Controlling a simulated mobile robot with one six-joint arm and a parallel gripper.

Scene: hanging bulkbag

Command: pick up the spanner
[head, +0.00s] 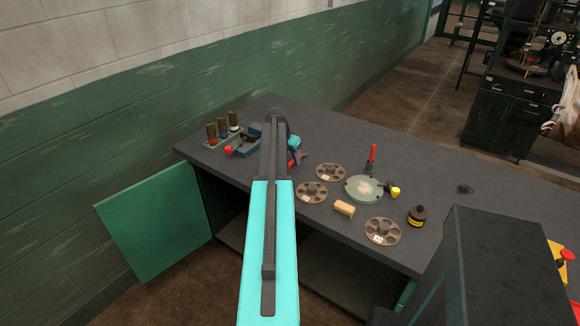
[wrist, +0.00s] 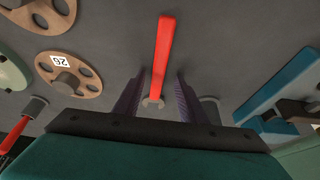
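The spanner (wrist: 162,55) has a red handle and a grey jaw end, and lies on the dark bench top in the wrist view. My gripper (wrist: 160,72) is open, with one purple finger on each side of the spanner near its grey end. I cannot tell whether either finger touches it. In the head view my arm covers most of the spanner, and only bits of red (head: 292,163) show beside the gripper (head: 297,156).
A teal vise (wrist: 290,88) lies right of the gripper in the wrist view. The bench's (head: 440,180) far right is mostly clear.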

